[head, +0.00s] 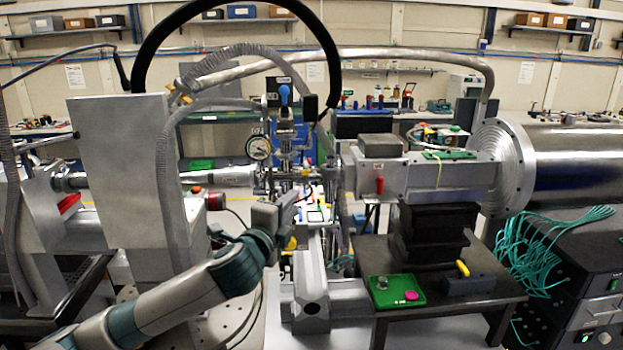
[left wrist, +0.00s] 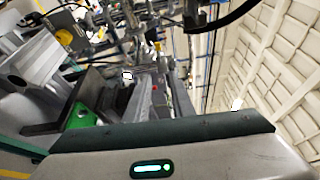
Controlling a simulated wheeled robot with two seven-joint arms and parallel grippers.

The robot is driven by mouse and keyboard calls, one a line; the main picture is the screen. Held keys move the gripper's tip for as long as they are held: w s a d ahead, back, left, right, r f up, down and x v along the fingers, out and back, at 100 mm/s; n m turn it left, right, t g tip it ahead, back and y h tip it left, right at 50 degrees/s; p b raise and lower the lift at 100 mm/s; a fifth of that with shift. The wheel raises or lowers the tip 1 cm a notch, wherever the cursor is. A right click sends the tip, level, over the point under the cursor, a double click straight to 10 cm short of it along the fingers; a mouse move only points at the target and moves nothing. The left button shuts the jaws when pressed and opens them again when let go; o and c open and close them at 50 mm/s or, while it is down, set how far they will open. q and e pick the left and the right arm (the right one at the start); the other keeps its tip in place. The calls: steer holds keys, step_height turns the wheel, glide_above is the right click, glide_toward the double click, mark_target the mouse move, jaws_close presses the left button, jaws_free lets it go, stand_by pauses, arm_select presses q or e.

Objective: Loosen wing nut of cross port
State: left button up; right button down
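The metal cross port assembly (head: 290,172) stands in the middle of the head view, in line with the beam pipe. A round dial gauge (head: 258,148) sits on its left and a blue knob (head: 284,95) above it. I cannot make out the wing nut; it is too small or hidden. My left gripper (head: 292,205) is in front of and just below the cross port, pointing up toward it. I cannot tell whether it touches anything or how its fingers stand. In the left wrist view its housing fills the bottom, with tilted metal fittings beyond. My right gripper is not in view.
A large steel cylinder (head: 575,165) and teal cables (head: 545,245) are at far right. A grey box (head: 120,175) and hanging hoses crowd the left. A thick black hose (head: 150,50) arches overhead.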

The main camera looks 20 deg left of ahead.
mark_target(314, 176)
arm_select(q)
steer(key=w+p, duration=0.2)
steer(key=w, duration=0.2)
steer(key=w+p, duration=0.2)
steer(key=w, duration=0.3)
steer(key=w+p, duration=0.1)
steer(key=w, duration=0.4)
steer(key=shift+w+a+f+p, duration=0.1)
steer(key=shift+w+a+p, duration=0.15)
steer(key=shift+a+p, duration=0.15)
steer(key=shift+w+f, duration=0.15)
steer(key=shift+w, duration=0.65)
jaws_close()
